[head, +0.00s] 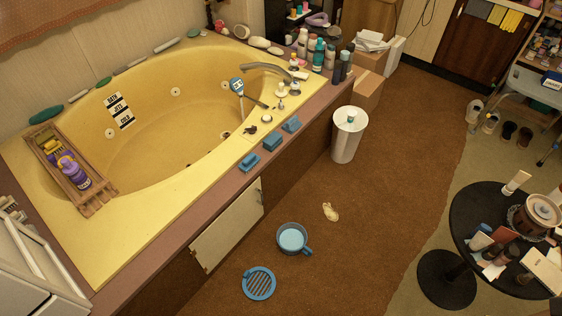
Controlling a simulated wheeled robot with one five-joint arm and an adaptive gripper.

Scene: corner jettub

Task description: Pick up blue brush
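Three small blue blocky items lie in a row on the brown outer ledge of the yellow bathtub (75,250): a near one (249,163), a middle one (272,140) and a far one (291,124). Any of them may be the blue brush; they are too small to tell apart surely. A blue-headed piece (237,86) with a dark handle stands at the tub's inner right rim, and I cannot tell whether it is a brush or a hand shower. My gripper is not in view.
A blue pan with a handle (292,238), a blue slatted disc (259,284) and a small pale item (330,212) lie on the brown carpet. A white bin (348,138) stands beside the tub. A cluttered black round table (470,200) is at right.

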